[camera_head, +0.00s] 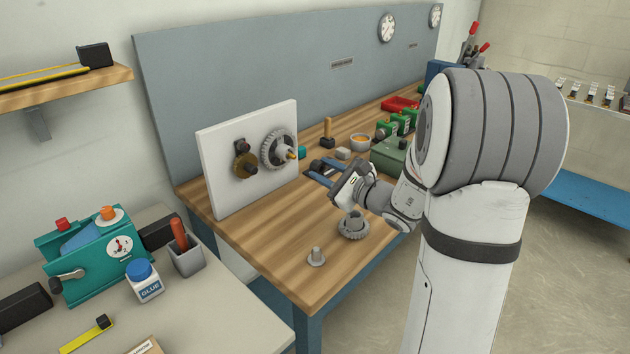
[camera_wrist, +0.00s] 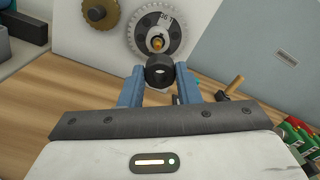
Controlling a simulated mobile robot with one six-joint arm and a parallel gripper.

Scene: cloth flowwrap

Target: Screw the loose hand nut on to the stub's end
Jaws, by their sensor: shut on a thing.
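The hand nut (camera_wrist: 160,66) is a dark, short cylinder with a hole through it. My gripper (camera_wrist: 160,82) is shut on it, one blue finger on each side. In the head view my gripper (camera_head: 322,174) reaches left towards the white upright panel (camera_head: 222,193), with a gap between. The stub (camera_head: 290,154) sticks out of the panel through a grey toothed wheel (camera_head: 270,150) and has an orange end. In the wrist view the stub's orange end (camera_wrist: 157,43) shows just above the nut, farther off; the nut is apart from it.
A brass wheel (camera_head: 243,168) with a dark knob sits left on the panel. A wooden-handled tool (camera_head: 327,128) and an orange-filled bowl (camera_head: 360,142) stand behind my gripper.

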